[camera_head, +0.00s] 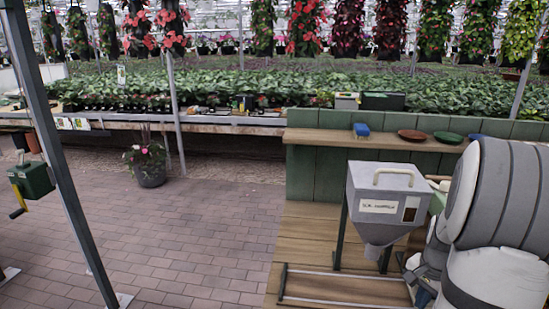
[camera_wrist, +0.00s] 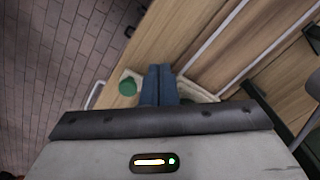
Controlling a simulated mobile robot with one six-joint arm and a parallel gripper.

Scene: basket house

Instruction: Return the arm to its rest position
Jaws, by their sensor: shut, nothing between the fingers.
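My gripper (camera_wrist: 159,70) shows in the wrist view with its two blue fingers side by side and touching, nothing between them. Beyond the fingers, partly hidden by them, is a pale object (camera_wrist: 203,94) with a round green part (camera_wrist: 128,87); I cannot tell what it is. In the head view my grey and white arm (camera_head: 505,200) is folded at the right edge, beside the grey hopper. The fingertips are not clear in that view.
The grey hopper (camera_head: 382,205) stands over the wooden bench (camera_head: 310,235), near metal rails (camera_head: 345,303). A shelf (camera_head: 345,136) behind holds a blue brush (camera_head: 361,130) and shallow dishes (camera_head: 411,135). A potted plant (camera_head: 149,174) stands on the brick floor, which is mostly clear. A metal post (camera_head: 62,165) rises at left.

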